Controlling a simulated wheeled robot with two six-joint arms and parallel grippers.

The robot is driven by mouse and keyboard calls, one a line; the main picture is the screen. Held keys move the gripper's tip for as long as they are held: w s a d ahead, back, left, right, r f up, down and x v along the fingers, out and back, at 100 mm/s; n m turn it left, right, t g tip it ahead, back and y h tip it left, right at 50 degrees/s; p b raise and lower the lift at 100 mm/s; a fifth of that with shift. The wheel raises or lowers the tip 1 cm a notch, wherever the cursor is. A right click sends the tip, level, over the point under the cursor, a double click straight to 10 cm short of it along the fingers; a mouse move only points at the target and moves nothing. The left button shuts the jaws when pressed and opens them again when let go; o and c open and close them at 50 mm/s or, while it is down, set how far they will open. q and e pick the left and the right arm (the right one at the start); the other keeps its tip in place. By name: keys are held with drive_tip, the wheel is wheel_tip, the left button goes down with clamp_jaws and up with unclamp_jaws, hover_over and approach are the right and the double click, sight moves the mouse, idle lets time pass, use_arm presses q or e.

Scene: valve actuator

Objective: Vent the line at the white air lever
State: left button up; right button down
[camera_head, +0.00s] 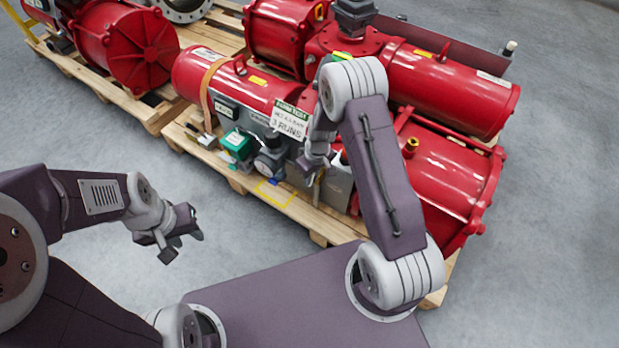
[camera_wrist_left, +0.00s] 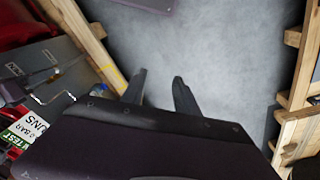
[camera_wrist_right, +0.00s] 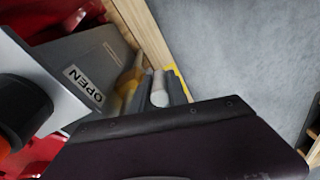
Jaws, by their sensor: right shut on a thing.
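The white air lever (camera_wrist_right: 159,86) shows in the right wrist view as a pale rounded bar between the two fingers of my right gripper (camera_wrist_right: 160,90). The gripper is shut on it. In the head view my right gripper (camera_head: 316,166) is at the front of the red actuator, and the lever is hidden there. My left gripper (camera_head: 180,246) is open and empty over the floor, left of the pallet; its parted fingers also show in the left wrist view (camera_wrist_left: 160,90).
The red actuator (camera_head: 236,82) lies on a wooden pallet (camera_head: 300,212) with a 3 RUNS sign (camera_head: 289,121), a green box (camera_head: 237,144) and a dark round gauge or regulator (camera_head: 270,161) on its front. Another pallet stands behind left. The floor at front left is clear.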

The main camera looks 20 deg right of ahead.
use_arm(q)
drive_tip(key=shift+f, duration=0.2)
drive_tip(key=c, duration=0.3)
drive_tip(key=shift+w+d+f, duration=0.1)
drive_tip(key=shift+d+f, duration=0.05)
drive_tip(key=shift+f, duration=0.05)
clamp_jaws()
drive_tip(key=w+d+f+g+h, duration=0.2)
drive_tip(key=w+d+f+h, duration=0.25)
drive_tip(key=d, duration=0.35)
drive_tip(key=w+d+f+g+h, duration=0.2)
drive_tip(key=w+d+f+h, duration=0.25)
drive_tip(key=d, duration=0.35)
drive_tip(key=w+d+f+t+h, duration=0.2)
drive_tip(key=w+t+h, duration=0.1)
drive_tip(key=w, duration=0.2)
drive_tip(key=w+d+f+t+h, duration=0.1)
drive_tip(key=w+d+t+h, duration=0.1)
drive_tip(key=w+h, duration=0.2)
drive_tip(key=shift+w+f+t+h, duration=0.3)
drive_tip(key=shift+w+f+t, duration=0.1)
drive_tip(key=shift+w, duration=0.4)
